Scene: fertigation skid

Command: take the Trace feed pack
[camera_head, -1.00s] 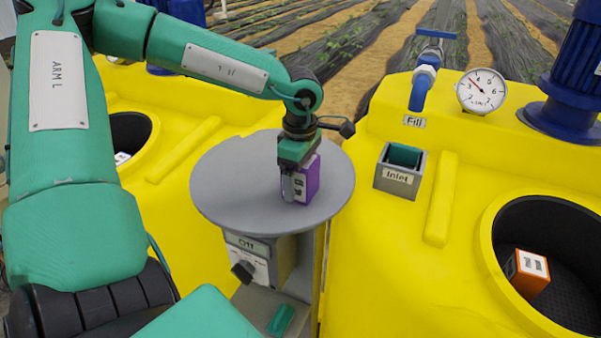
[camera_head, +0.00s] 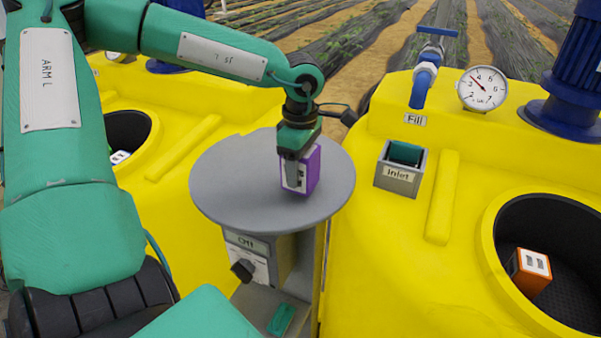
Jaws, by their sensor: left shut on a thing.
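A purple pack (camera_head: 313,172) with a white label is in the middle of the head view, over the round grey table (camera_head: 230,190). The label is too small to read, so I cannot tell whether it says Trace. My left gripper (camera_head: 292,177) points down and is shut on the purple pack, its near finger covering part of the label. The pack is upright and appears slightly above the table top. My right gripper is not in view.
An orange pack (camera_head: 530,270) lies in the right yellow tank's round opening; another pack (camera_head: 120,157) shows in the left opening. The grey Inlet box (camera_head: 398,178), blue Fill valve (camera_head: 424,80) and gauge (camera_head: 482,90) stand right.

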